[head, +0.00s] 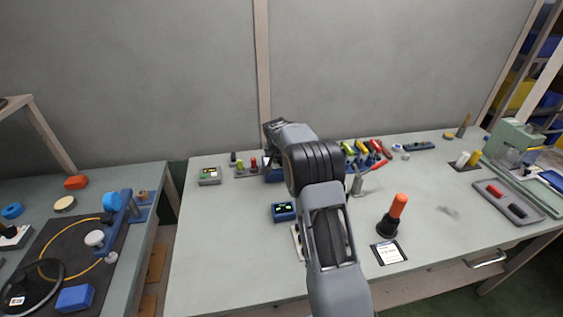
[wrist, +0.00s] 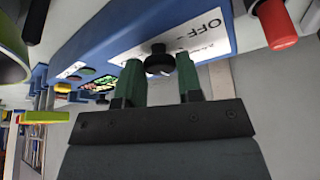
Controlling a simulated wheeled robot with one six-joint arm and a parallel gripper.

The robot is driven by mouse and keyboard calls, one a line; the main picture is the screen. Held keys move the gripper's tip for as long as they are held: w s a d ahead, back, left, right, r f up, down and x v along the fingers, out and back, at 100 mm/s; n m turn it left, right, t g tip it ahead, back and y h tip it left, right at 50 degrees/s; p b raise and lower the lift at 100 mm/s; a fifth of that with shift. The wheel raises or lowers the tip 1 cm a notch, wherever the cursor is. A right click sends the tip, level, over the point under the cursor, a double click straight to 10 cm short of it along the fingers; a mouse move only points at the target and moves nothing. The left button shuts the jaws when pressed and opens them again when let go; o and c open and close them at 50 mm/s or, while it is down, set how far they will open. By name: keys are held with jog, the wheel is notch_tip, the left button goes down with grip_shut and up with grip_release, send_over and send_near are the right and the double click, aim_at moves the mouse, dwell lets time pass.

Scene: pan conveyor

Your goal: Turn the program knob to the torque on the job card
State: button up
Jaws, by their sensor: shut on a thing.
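My gripper (wrist: 161,72) is shut on the black program knob (wrist: 158,58) in the wrist view, with a green-padded finger on each side of it. The knob sits on a white label plate (wrist: 200,38) with "OFF" printed on it, on the front of a blue box (wrist: 115,30). Other print on the plate is too small or partly hidden. In the head view my arm covers the knob and most of the blue box (head: 271,175). A white job card (head: 388,253) with a dark edge lies near the table's front; its print is unreadable.
A small blue display unit (head: 284,211) stands in front of the box. An orange-handled black tool (head: 394,213) stands by the card. Several coloured-handled tools (head: 365,150) are at the back. A grey tray (head: 508,201) lies at right. The left front of the table is clear.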

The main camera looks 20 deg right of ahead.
jog(key=m, duration=0.2)
jog(key=m+g+h+b, duration=0.1)
jog(key=m, duration=0.1)
jog(key=shift+w+a+m, duration=0.1)
jog(key=shift+w+m, duration=0.05)
jog(key=shift+m, duration=0.15)
jog(key=shift+w+m+g+h, duration=0.15)
jog(key=shift+m+g, duration=0.3)
jog(key=shift+m, duration=0.5)
jog(key=shift+s+m+g+h, duration=0.15)
jog(key=shift+m+g, duration=0.3)
jog(key=shift+m, duration=0.5)
jog(key=shift+w, duration=0.1)
jog(key=o, duration=0.9)
jog(key=shift+r, duration=0.1)
jog(key=p+v, duration=0.1)
jog(key=v, duration=1.2)
jog(key=shift+a+r, duration=0.15)
jog(key=shift+r, duration=0.15)
